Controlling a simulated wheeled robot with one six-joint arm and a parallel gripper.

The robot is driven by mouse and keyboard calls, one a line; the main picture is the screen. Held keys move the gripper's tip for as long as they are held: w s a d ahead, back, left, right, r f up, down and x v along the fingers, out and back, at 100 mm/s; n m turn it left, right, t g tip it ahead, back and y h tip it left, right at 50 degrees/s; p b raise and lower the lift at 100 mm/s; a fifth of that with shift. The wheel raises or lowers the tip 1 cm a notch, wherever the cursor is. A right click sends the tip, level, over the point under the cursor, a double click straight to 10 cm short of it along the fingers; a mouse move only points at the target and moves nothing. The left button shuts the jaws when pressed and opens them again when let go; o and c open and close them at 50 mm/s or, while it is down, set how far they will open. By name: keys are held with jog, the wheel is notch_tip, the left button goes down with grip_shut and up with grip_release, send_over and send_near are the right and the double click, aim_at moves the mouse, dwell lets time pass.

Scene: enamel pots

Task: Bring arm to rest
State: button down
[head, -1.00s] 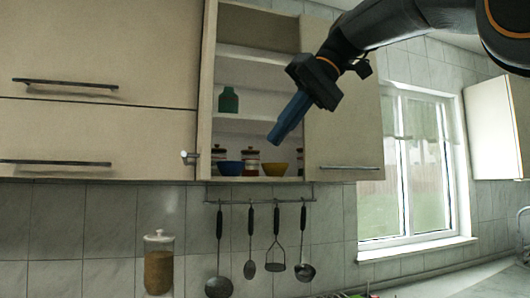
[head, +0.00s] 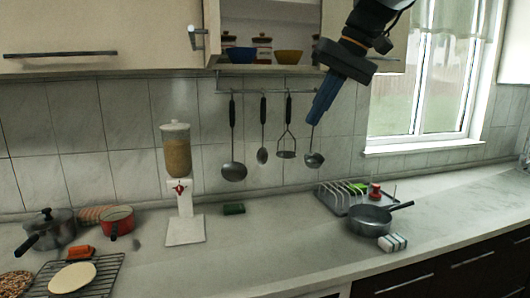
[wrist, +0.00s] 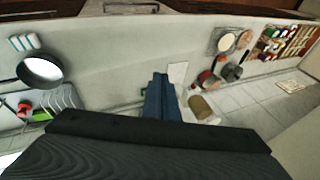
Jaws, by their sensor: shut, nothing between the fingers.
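My gripper (head: 322,101) hangs from the upper right in the head view, with its blue fingers pointing down and shut with nothing between them. It is in the air in front of the tiled wall, to the right of the hanging utensils and overlapping the ladle (head: 315,158) in the picture. In the wrist view my gripper (wrist: 160,80) points out over the counter, and its fingers touch nothing that I can see.
An open cupboard (head: 266,18) holds a blue bowl (head: 242,54) and a yellow bowl (head: 289,56). Below are a dish rack (head: 340,197), a grey pan (head: 370,220), a dispenser (head: 177,150), a red pot (head: 117,221) and a dark pot (head: 50,230).

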jog(key=s+d+f+m+h, duration=0.1)
jog(key=s+d+f+h, duration=0.15)
jog(key=f, duration=0.95)
jog(key=s+d+f+m+h, duration=0.1)
jog(key=s+d+f, duration=0.15)
jog(key=f, duration=0.85)
jog(key=s+d+f+h, duration=0.1)
jog(key=s+d+f, duration=0.1)
jog(key=s+f, duration=1.1)
notch_tip(320, 180, down, 3)
jog(key=shift+s+d+g+b, duration=0.25)
jog(key=shift+s+g+b, duration=0.05)
jog(key=shift+s+g, duration=0.1)
jog(key=shift+w+d+h, duration=0.1)
jog(key=shift+h, duration=0.15)
